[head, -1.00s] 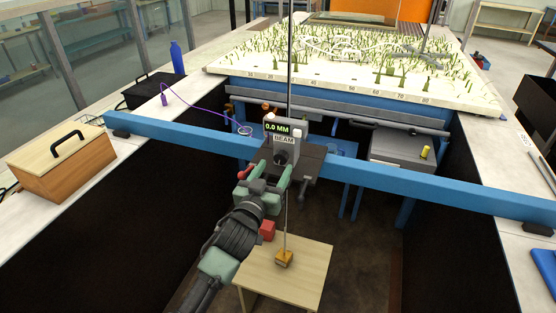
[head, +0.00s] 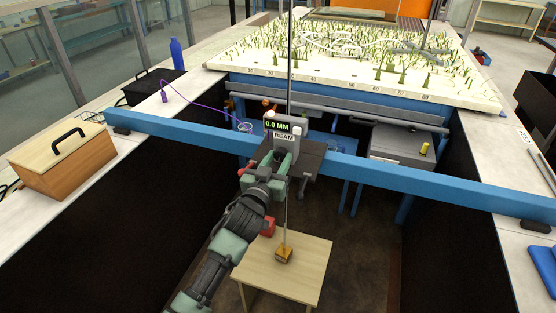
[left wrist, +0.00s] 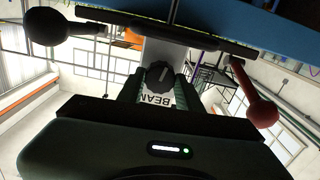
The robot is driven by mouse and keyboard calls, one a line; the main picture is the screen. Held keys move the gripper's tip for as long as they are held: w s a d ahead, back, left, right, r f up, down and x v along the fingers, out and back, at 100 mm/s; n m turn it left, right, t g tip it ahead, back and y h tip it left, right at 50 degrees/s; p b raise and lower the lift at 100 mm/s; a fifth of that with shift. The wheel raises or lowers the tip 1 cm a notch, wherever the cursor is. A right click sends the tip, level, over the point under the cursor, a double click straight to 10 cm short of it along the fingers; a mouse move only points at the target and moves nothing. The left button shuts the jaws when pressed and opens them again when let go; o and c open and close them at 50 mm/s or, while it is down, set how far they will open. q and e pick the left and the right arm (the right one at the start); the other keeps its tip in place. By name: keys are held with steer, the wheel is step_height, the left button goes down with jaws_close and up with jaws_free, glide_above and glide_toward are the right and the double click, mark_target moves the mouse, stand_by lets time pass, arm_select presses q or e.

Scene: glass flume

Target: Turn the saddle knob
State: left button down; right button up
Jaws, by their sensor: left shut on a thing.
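The saddle (head: 305,160) sits on the blue beam (head: 400,183), with a display reading 0.0 MM (head: 278,125) and a BEAM label. My left gripper (head: 280,160) is at the saddle's front and covers the knob in the head view. In the left wrist view the dark round knob (left wrist: 158,75), with a pale pointer mark, lies between the two green fingers of my left gripper (left wrist: 160,88). The gripper is shut on it. The label is upside down there. My right gripper is not in view.
A thin rod (head: 285,215) hangs from the saddle to a yellow block (head: 284,255) over a small wooden table (head: 300,272). A red block (head: 267,227) is beside my arm. A wooden box (head: 62,160) stands on the left ledge.

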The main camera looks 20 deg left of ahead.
arm_select(q)
steer(key=shift+n, duration=0.3)
steer(key=n+p, duration=0.1)
steer(key=n, duration=0.2)
steer(key=shift+n, duration=0.4)
steer(key=n+p, duration=0.1)
steer(key=n, duration=0.3)
steer(key=shift+n, duration=0.3)
steer(key=n, duration=0.4)
steer(key=shift+p, duration=0.4)
steer(key=shift+n+p, duration=0.3)
steer(key=shift+n, duration=2.1)
steer(key=c, duration=0.9)
jaws_free()
steer(key=shift+c, duration=0.2)
